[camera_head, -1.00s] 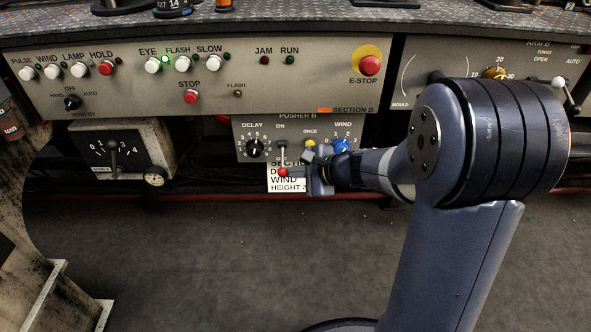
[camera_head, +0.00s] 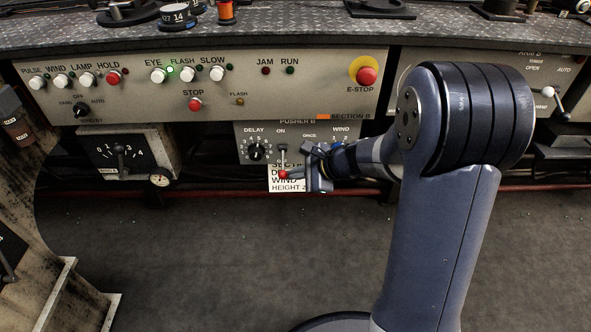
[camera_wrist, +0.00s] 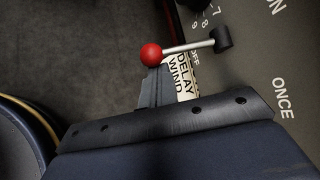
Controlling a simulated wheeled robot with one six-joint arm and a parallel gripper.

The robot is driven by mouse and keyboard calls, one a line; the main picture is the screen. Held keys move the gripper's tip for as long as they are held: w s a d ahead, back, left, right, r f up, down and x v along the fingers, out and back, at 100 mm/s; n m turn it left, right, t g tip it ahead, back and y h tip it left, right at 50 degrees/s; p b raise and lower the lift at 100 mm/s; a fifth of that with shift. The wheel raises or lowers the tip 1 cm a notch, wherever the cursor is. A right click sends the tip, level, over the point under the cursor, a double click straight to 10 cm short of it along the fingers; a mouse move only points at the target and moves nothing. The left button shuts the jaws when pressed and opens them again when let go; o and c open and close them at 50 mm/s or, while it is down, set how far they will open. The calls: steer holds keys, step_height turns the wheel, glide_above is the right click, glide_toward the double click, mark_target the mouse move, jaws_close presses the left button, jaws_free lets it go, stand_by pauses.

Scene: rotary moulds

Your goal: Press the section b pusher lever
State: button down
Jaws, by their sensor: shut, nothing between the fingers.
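The section B pusher lever is a pale rod with a red ball (camera_head: 283,175) on the PUSHER B panel (camera_head: 243,130). It hangs down below its ON label, and in the wrist view the ball (camera_wrist: 151,54) lies by the OFF mark. My gripper (camera_head: 293,174) is shut and empty, just right of the ball. In the wrist view its closed fingertips (camera_wrist: 157,73) are right at the ball, which partly covers them. I cannot tell whether they touch.
The DELAY knob (camera_head: 256,151) is left of the lever. My gripper hides part of the panel near ONCE and WIND. A white label sheet (camera_head: 287,188) hangs behind the ball. The E-STOP button (camera_head: 366,76) is above right. The floor below is clear.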

mark_target(282, 171)
steer(key=shift+s+r+p, duration=0.1)
steer(key=shift+r+p, duration=0.35)
steer(key=shift+p, duration=0.65)
step_height(282, 171, up, 4)
steer(key=m+g+p, duration=0.1)
steer(key=g+p, duration=0.1)
steer(key=p, duration=0.5)
steer(key=m+g+p, duration=0.1)
steer(key=g+p, duration=0.1)
steer(key=p, duration=0.5)
steer(key=shift+s+a+f+p, duration=0.1)
steer(key=shift+s+f+p, duration=0.05)
steer(key=shift+p, duration=0.15)
steer(key=shift+r+p, duration=0.2)
steer(key=shift+p, duration=0.25)
steer(key=shift+w+r+p, duration=0.25)
steer(key=shift+r+p, duration=0.15)
steer(key=p+v, duration=0.2)
steer(key=v, duration=0.8)
steer(key=shift+d+r, duration=0.3)
